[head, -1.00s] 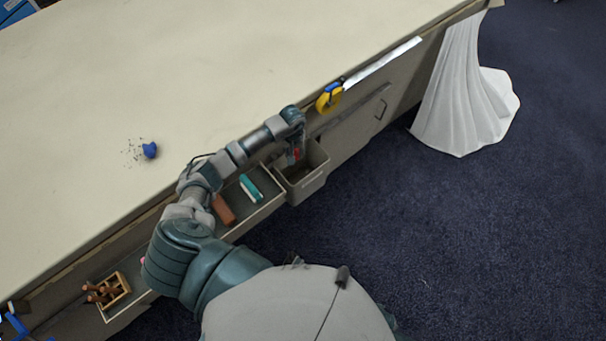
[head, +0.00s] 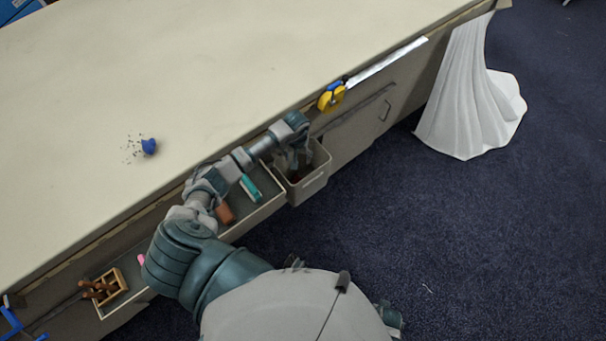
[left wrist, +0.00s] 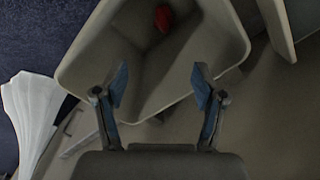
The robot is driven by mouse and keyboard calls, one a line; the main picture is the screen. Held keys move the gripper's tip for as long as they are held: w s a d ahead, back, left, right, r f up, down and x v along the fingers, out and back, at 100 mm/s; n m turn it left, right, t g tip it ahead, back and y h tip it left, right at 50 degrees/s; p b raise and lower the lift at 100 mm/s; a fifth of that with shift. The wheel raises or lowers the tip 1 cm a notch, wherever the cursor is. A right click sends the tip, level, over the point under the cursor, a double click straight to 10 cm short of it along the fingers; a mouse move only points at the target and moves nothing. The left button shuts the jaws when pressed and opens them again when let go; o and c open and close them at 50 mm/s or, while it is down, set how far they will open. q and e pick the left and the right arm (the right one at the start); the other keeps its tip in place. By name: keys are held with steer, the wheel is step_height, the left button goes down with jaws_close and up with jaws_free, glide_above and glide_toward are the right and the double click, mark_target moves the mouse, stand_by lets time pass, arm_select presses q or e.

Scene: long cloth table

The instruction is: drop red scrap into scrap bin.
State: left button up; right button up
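The red scrap (left wrist: 164,17) lies inside the grey scrap bin (left wrist: 80,62), near its far inner wall in the left wrist view. In the head view the scrap bin (head: 311,187) hangs at the table's front side, and a bit of red shows inside it. My left gripper (left wrist: 158,92) is open, its two blue-padded fingers wide apart with nothing between them. In the head view the left gripper (head: 291,160) points down at the bin's opening and partly hides its inside. My right gripper is not in view.
Beside the bin, a tray (head: 262,212) holds a teal-and-white item (head: 250,187) and a brown block (head: 225,213). A yellow tape (head: 332,98) sits at the table edge. A blue lump (head: 149,146) with dark crumbs lies on the otherwise clear tabletop.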

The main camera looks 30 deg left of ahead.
arm_select(q)
step_height(320, 180, up, 12)
steer(key=shift+d, duration=0.4)
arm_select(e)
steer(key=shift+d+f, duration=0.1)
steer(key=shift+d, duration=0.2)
arm_select(q)
steer(key=shift+w+a, duration=0.1)
